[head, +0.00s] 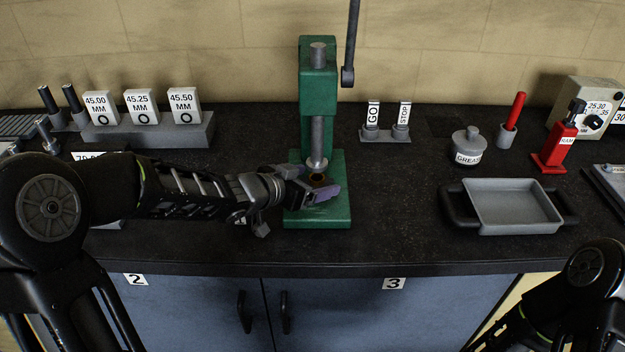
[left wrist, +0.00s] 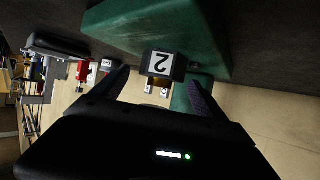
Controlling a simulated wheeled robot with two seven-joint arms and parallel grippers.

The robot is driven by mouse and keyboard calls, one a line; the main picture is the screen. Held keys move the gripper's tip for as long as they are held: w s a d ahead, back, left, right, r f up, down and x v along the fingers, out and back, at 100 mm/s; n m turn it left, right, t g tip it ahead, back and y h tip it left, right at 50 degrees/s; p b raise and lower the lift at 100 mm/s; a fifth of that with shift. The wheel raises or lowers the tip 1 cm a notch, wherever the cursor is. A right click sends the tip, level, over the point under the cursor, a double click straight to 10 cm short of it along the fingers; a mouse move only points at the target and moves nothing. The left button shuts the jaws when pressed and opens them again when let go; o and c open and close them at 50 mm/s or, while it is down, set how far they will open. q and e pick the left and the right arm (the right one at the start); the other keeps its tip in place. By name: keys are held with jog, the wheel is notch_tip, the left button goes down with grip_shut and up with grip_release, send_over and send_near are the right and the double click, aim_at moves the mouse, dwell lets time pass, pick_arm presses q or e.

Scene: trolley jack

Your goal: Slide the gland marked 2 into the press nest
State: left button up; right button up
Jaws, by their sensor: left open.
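The gland marked 2 (left wrist: 163,65) shows in the left wrist view as a dark block with a white number plate and a brassy part. It is at the green press base, between my finger tips. In the head view only its brownish top (head: 319,179) shows, below the press ram (head: 317,140). My left gripper (head: 313,184) reaches in from the left over the press base (head: 320,216); its fingers are open on either side of the gland, also in the left wrist view (left wrist: 160,84). The nest is hidden; I cannot tell how the gland sits in it. My right gripper is out of view.
The green press column (head: 318,80) and its lever (head: 350,50) rise behind my gripper. GO and STOP switches (head: 385,133) stand behind right. A grey tray (head: 512,224), a grease pot (head: 468,148) and a red ram tool (head: 556,150) are right. Marked blocks (head: 141,107) stand left.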

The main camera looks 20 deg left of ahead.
pick_arm(q)
jog(key=shift+f, duration=0.1)
jog(key=shift+s, duration=0.1)
jog(key=p+v, duration=0.1)
jog(key=v, duration=0.6)
jog(key=shift+p, duration=0.4)
jog(key=shift+s+a+r, duration=0.15)
jog(key=shift+s+r, duration=0.1)
jog(key=shift+r, duration=0.05)
